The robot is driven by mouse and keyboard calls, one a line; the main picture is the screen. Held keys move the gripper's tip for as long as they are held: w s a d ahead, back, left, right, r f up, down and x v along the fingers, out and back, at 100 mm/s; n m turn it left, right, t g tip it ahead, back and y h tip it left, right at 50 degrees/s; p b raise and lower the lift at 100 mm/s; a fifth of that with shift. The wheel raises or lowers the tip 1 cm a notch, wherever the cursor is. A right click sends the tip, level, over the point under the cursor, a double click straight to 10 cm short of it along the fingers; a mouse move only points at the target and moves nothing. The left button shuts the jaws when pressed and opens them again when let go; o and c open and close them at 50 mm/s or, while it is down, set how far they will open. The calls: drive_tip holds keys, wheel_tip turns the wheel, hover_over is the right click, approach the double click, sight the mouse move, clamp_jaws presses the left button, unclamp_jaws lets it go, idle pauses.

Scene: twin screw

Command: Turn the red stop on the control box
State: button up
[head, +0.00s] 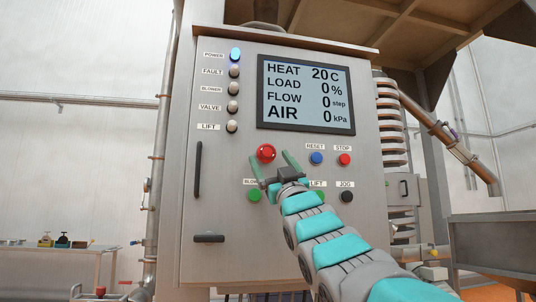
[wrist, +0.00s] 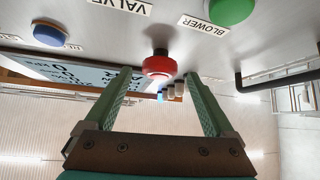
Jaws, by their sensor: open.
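The grey control box (head: 222,170) fills the middle of the head view. A large red mushroom knob (head: 266,153) sticks out from its front below the screen. A smaller flat red button (head: 344,160) under a STOP label is further right. My gripper (head: 271,161) is open and empty, in front of the panel just below the mushroom knob. In the wrist view the red knob (wrist: 159,66) shows between and just beyond the two green fingertips (wrist: 158,75). I see a gap on each side and cannot tell the exact depth.
A blue button (head: 316,158) under RESET, a green button (head: 254,196) and a black JOG knob (head: 347,197) surround the area. The screen (head: 306,95) is above. A black handle (head: 198,170) is on the left of the door. My arm hides part of the lower panel.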

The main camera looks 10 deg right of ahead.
drive_tip(key=shift+x, duration=1.25)
drive_tip(key=c, duration=1.4)
